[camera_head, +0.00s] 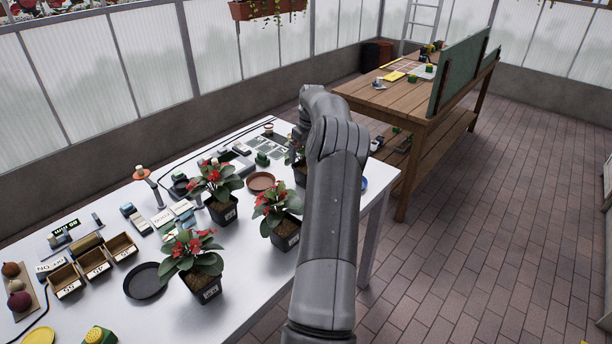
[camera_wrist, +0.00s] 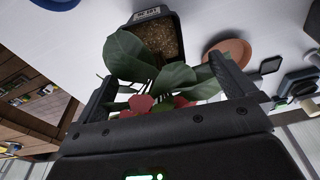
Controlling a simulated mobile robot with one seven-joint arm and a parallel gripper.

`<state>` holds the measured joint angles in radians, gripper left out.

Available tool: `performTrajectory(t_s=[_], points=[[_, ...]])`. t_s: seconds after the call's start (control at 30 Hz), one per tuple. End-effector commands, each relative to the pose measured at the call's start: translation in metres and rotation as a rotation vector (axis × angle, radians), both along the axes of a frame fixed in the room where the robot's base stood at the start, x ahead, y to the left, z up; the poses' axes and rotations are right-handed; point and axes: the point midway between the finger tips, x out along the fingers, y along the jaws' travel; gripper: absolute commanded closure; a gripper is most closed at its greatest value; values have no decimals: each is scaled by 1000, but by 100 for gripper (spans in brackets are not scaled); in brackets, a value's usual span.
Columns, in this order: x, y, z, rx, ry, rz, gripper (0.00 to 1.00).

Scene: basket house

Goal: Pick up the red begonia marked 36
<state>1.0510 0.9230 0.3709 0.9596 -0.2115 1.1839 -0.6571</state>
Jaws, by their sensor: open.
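Three potted red begonias stand on the white table in the head view: one at the back (camera_head: 218,190), one in the middle (camera_head: 280,215) and one at the front (camera_head: 193,262). Another begonia (camera_head: 299,158) is mostly hidden behind my arm. Their pot labels are too small to read. In the wrist view, a begonia in a dark pot (camera_wrist: 160,35) appears upside down, with its label unreadable. My gripper (camera_wrist: 165,72) is open, its fingers on either side of this plant's leaves and red flowers. The head view hides my gripper behind my arm.
A terracotta saucer (camera_head: 261,182) and a black saucer (camera_head: 146,281) lie on the white table (camera_head: 130,325). Small numbered boxes (camera_head: 95,266) and assorted tools crowd its left side. A wooden bench (camera_head: 400,105) stands behind to the right. The brick floor on the right is clear.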

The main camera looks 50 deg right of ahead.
Motion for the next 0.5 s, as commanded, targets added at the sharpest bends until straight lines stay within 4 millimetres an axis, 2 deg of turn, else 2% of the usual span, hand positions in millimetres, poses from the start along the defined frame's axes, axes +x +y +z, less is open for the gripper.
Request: performTrajectory(t_s=[0.17,0.4,0.5], points=[[-1,-5,-15,4,1,-1,0],[4,-5,-51,4,1,-1,0],[5,-5,-59,3,1,-2,0]])
